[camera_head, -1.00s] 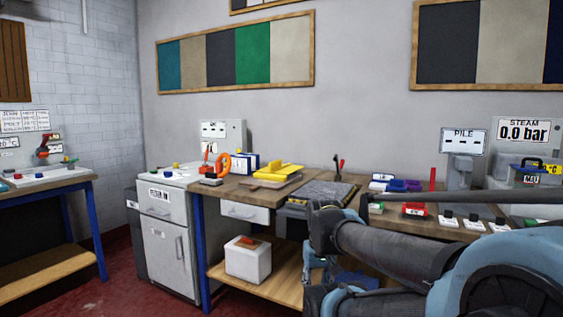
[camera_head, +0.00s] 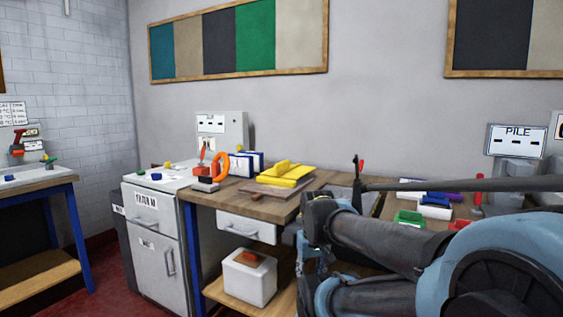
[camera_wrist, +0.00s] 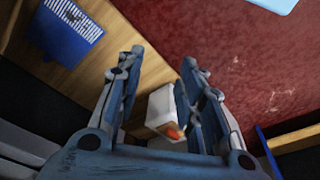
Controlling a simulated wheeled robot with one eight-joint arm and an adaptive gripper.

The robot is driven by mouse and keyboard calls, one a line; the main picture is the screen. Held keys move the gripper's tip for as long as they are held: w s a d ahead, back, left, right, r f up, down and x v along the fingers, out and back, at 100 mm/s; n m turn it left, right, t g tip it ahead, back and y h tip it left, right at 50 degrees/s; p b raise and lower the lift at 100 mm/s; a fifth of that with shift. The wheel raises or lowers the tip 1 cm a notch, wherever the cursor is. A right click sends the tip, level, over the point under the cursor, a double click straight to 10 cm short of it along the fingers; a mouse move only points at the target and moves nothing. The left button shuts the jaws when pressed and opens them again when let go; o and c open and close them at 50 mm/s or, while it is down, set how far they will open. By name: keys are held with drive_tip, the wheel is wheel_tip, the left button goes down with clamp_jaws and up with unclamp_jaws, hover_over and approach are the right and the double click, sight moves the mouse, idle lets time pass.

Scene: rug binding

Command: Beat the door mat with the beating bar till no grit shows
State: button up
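A dark grey mat (camera_head: 342,193), which looks like the door mat, lies on the bench. My arm hides most of it in the head view, so I cannot tell whether grit shows. I cannot pick out the beating bar with certainty.
The wooden bench (camera_head: 262,205) holds a yellow block (camera_head: 285,174) on a board, an orange ring tool (camera_head: 219,166), and green (camera_head: 409,218) and blue-white (camera_head: 436,205) pieces. The white box (camera_head: 248,278) sits on the lower shelf. A grey cabinet (camera_head: 150,250) stands left. Red floor is free there.

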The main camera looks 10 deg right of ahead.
drive_tip(key=shift+w+a, duration=0.1)
drive_tip(key=w+r+m+t, duration=0.1)
drive_tip(key=w+r+m, duration=0.2)
drive_tip(key=w+r, duration=1.65)
drive_tip(key=w+a+r+m+t, duration=0.1)
drive_tip(key=w+r+m, duration=0.1)
drive_tip(key=w+r, duration=0.55)
drive_tip(key=w+r+m+h, duration=0.1)
drive_tip(key=w+r, duration=0.4)
drive_tip(key=w, duration=0.6)
drive_tip(key=w+a+r+m+t, duration=0.1)
drive_tip(key=w+r+m, duration=0.1)
drive_tip(key=w+r, duration=0.65)
drive_tip(key=x, duration=1.9)
drive_tip(key=shift+s+f, duration=0.15)
drive_tip(key=shift+s, duration=0.05)
drive_tip(key=shift+c, duration=0.4)
